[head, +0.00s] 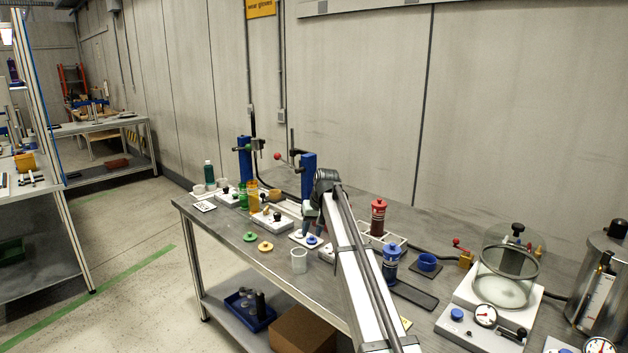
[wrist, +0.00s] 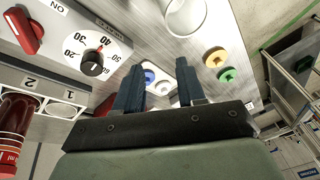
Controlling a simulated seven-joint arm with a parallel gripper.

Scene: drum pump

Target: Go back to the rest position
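My gripper (wrist: 158,88) is open in the wrist view, its two dark fingers apart with nothing held between them. Through the gap a white plate with small blue discs (wrist: 149,76) shows on the bench beyond. In the head view my arm reaches over the workbench (head: 345,285), and my gripper is mostly hidden behind my arm's links near the blue column (head: 308,175). A red bottle (head: 377,217) stands in a rack, and it also shows at the left of the wrist view (wrist: 14,128). A blue bottle (head: 391,262) stands in front of it.
A white cup (head: 298,262), a yellow disc (head: 265,246) and a green disc (head: 250,237) lie near the bench's front edge. A glass chamber (head: 510,265) and a steel drum (head: 603,280) stand at right. A dial box (wrist: 75,45) is close in the wrist view.

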